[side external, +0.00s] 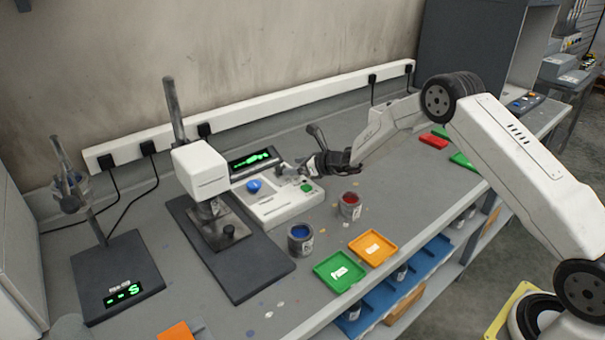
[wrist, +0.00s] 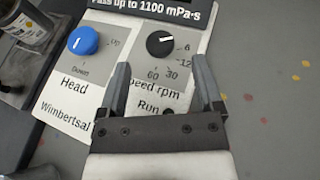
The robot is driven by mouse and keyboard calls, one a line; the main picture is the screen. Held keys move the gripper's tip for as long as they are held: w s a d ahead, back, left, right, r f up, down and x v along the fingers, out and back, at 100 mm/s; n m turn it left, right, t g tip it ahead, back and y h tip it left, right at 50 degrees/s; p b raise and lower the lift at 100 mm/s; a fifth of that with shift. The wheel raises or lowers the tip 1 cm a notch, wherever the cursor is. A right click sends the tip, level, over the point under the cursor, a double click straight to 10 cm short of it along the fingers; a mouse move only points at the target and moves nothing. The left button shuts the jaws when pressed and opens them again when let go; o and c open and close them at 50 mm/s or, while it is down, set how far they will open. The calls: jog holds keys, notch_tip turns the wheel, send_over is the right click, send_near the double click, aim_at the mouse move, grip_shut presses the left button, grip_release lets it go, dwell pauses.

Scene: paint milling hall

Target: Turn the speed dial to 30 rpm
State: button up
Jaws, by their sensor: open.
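The black speed dial (wrist: 160,43) sits on the white control panel (wrist: 70,100), its scale marked 6, 12, 30 and 60. Its white pointer line points right, toward the 6 mark. My gripper (wrist: 161,72) is open, its two fingers reaching toward the dial from either side of the scale, with nothing between them. The dial appears just beyond the fingertips; contact cannot be made out. In the side view my gripper (side external: 297,165) hangs over the right part of the control panel (side external: 282,211), and the dial is not clearly visible there.
A blue Head knob (wrist: 83,41) stands left of the dial. A green button (side external: 307,188) is near my gripper. The white mixer head (side external: 201,169), blue paint pot (side external: 300,239) and red paint pot (side external: 350,205) stand close by.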

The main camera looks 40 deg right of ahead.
aim_at(281, 167)
jog(key=shift+x, duration=2.15)
grip_shut()
